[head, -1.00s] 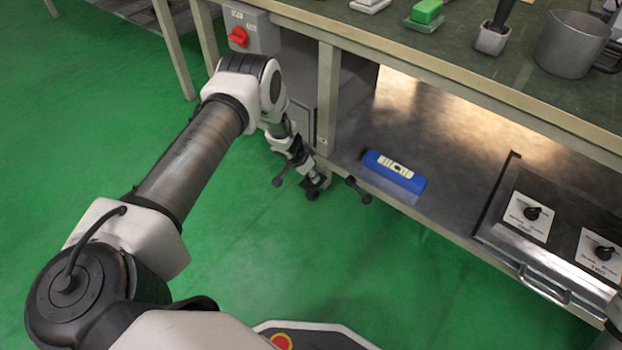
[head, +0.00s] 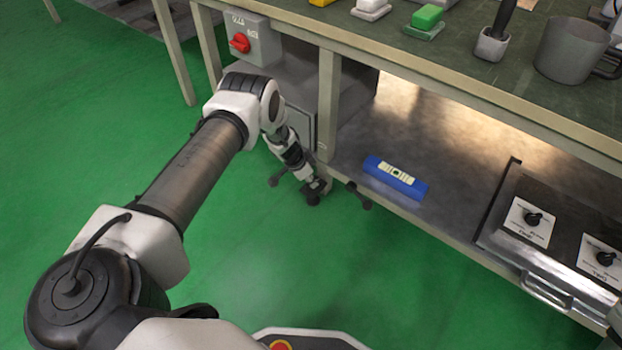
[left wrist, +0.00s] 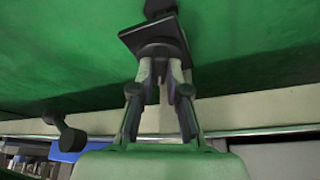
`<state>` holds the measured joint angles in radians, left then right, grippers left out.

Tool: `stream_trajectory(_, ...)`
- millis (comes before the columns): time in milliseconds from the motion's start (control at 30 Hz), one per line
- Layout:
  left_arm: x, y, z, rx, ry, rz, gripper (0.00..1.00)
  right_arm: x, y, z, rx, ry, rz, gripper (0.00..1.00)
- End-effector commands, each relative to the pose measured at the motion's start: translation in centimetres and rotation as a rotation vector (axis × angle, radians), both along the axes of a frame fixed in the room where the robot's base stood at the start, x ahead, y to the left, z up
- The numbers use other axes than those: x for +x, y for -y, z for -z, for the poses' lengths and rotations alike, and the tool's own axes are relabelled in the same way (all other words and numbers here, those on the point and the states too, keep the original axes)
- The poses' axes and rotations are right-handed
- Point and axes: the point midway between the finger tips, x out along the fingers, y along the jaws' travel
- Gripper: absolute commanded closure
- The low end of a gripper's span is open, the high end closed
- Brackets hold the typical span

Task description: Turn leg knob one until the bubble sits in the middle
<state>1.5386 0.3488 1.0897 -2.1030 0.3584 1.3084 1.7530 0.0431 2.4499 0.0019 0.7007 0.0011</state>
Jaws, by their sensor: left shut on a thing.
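My left gripper (head: 315,188) is low beside the shelf's front edge, by the bench's upright leg. In the left wrist view, its two fingers (left wrist: 165,75) are shut on a dark knob (left wrist: 158,48) with a flat dark plate beyond it. A dark bar with rounded ends (head: 360,196) stands out at the shelf edge, right of the gripper; a similar bar also shows in the left wrist view (left wrist: 64,132). A blue spirit level (head: 408,185) lies on the shelf. Its pale vial (head: 396,173) has a dark spot near the middle; the exact bubble position is too small to tell.
A hot plate unit with two dial panels (head: 530,220) and a front handle (head: 545,290) stands right on the shelf. A grey box with a red switch (head: 240,43) hangs at upper left. The bench top holds a metal mug (head: 570,48). Green floor lies open in front.

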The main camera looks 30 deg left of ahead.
Motion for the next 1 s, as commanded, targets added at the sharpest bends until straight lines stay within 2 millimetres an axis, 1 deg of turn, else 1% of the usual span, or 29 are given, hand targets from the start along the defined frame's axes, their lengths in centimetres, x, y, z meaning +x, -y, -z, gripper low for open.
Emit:
stream_trajectory(100,0.1,-0.2,0.1,0.002,0.002,0.136,1.0,0.0,0.0,0.1,0.0,0.0,-0.001,0.6)
stream_trajectory(167,0.2,-0.1,0.0,0.002,0.001,0.178,1.0,0.0,0.0,0.1,0.0,0.0,-0.001,0.6)
stream_trajectory(433,0.1,-0.1,0.0,0.001,0.001,0.192,1.0,0.0,0.0,0.1,0.0,0.0,0.0,0.6)
stream_trajectory(467,0.1,-0.1,0.0,0.001,0.001,0.191,0.82,0.0,0.0,0.1,0.0,0.0,0.0,0.6)
stream_trajectory(500,0.1,-0.1,0.0,0.001,0.001,0.191,0.68,0.0,0.0,0.1,0.0,0.0,0.0,0.6)
stream_trajectory(533,0.1,-0.1,0.0,0.001,0.001,0.191,0.6,0.0,0.0,0.1,0.0,0.0,0.0,0.6)
stream_trajectory(833,0.1,-0.2,-0.1,0.0,0.0,0.189,0.6,0.0,0.0,0.1,0.0,0.0,0.0,0.6)
stream_trajectory(933,-0.1,-0.4,-0.9,0.001,0.0,0.187,0.6,0.0,0.0,0.1,0.0,0.0,0.0,0.6)
stream_trajectory(1000,-0.4,-0.7,-2.0,0.0,0.001,0.187,0.6,0.0,0.0,0.0,0.0,0.0,0.0,0.6)
